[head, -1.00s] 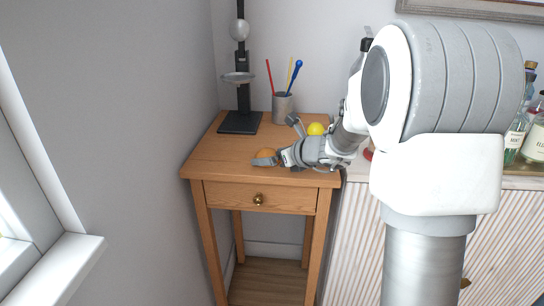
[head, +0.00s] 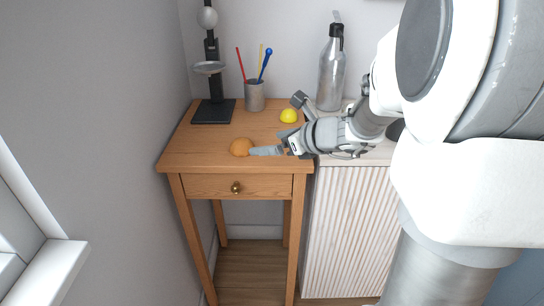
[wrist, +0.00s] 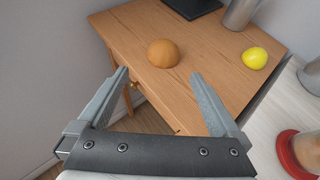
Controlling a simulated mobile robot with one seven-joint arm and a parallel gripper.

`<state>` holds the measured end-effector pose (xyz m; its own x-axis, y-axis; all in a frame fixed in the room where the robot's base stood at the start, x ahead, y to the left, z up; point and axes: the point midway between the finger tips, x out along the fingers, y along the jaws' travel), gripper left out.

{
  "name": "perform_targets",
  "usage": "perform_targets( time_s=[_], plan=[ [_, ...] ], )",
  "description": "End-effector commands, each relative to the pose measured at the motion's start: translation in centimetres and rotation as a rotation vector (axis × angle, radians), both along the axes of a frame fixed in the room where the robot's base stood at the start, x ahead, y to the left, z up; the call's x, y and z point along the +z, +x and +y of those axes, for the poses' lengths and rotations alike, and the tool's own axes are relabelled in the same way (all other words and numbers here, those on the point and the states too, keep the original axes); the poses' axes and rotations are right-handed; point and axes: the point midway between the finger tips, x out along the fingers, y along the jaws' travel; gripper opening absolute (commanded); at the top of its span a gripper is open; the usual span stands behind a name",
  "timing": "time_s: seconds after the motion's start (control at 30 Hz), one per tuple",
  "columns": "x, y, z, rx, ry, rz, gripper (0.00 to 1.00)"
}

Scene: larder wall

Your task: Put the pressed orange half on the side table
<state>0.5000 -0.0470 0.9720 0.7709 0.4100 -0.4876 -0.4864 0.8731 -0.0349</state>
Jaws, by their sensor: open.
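The orange half (head: 241,147) rests dome up on the wooden side table (head: 180,152), near its front edge. In the wrist view the orange half (wrist: 163,53) lies beyond my fingertips, between their lines, touched by neither. My gripper (head: 268,150) is just right of the orange half in the head view. In the wrist view my gripper (wrist: 160,75) is open with nothing between its fingers. The side table also shows in the wrist view (wrist: 210,50).
A yellow lemon-like piece (head: 289,116) sits at the table's right. A black press stand (head: 213,110) and a metal cup (head: 254,96) with sticks stand at the back. A silver bottle (head: 331,75) stands on the white cabinet (head: 350,220). A red-rimmed jar (wrist: 302,150) is at right.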

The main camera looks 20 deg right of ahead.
Motion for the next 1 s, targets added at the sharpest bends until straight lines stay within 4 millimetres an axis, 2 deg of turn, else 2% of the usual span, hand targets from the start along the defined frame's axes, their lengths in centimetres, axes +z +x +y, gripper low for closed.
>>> perform_targets(
  time_s=[0.17, 0.3, 0.43, 0.57, 0.7, 0.83, 1.0],
  plan=[
    [1.8, -4.0, 4.6, 0.291, -0.26, -0.085, 1.0],
    [2.4, -9.3, 8.2, 0.641, -0.589, -0.194, 1.0],
    [2.4, -14.3, 9.8, 0.963, -0.903, -0.298, 1.0],
    [2.0, -18.7, 9.7, 1.277, -1.223, -0.39, 1.0],
    [1.8, -22.3, 8.1, 1.578, -1.545, -0.454, 1.0],
    [2.0, -24.3, 6.2, 1.782, -1.766, -0.468, 1.0],
    [2.2, -25.3, 4.8, 1.913, -1.904, -0.46, 1.0]
  ],
)
